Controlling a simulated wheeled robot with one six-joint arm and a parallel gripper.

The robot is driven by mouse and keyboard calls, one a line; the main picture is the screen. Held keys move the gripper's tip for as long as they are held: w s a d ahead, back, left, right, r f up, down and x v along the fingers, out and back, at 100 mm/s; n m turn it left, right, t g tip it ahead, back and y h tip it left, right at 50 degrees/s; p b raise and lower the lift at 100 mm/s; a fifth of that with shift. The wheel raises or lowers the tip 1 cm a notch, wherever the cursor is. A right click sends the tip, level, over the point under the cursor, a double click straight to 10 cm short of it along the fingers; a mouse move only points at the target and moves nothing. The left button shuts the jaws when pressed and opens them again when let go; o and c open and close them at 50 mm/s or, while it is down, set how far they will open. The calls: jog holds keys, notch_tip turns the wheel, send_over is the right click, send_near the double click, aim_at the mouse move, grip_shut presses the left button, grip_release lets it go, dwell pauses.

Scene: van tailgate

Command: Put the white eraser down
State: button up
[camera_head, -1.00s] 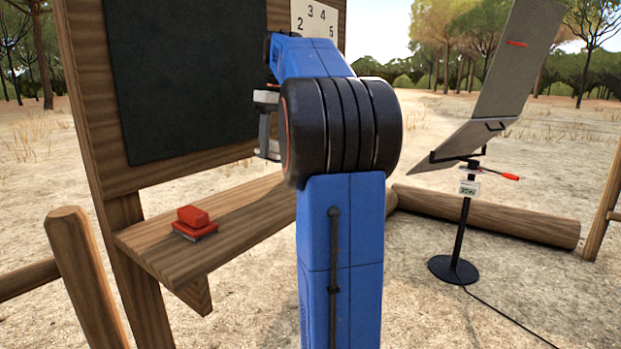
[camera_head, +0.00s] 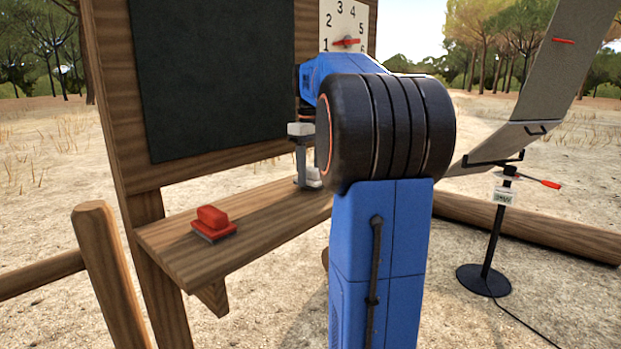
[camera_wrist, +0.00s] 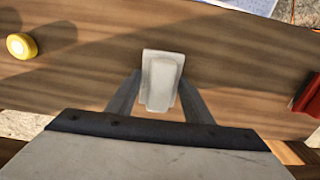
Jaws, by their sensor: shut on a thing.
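The white eraser (camera_wrist: 162,72) is between the two fingers of my gripper (camera_wrist: 160,92) in the wrist view, with the wooden shelf (camera_wrist: 235,60) below it. In the head view my gripper (camera_head: 303,176) points down over the far part of the shelf (camera_head: 262,222). A pale piece of the white eraser (camera_head: 313,178) shows at its fingertips, partly hidden by my arm. The eraser is at or just above the shelf top; I cannot tell whether it touches.
A red eraser (camera_head: 212,222) sits nearer on the shelf; its edge shows in the wrist view (camera_wrist: 308,96). A yellow round thing (camera_wrist: 21,46) lies on the shelf's other side. A blackboard (camera_head: 215,75) rises behind. Shelf between the erasers is clear.

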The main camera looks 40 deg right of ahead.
aim_at(310, 168)
jog(key=shift+f, duration=0.65)
jog(key=o, duration=0.9)
jog(key=shift+f, duration=0.1)
jog(key=shift+o, duration=0.2)
notch_tip(310, 168, up, 12)
jog(key=shift+r, duration=0.1)
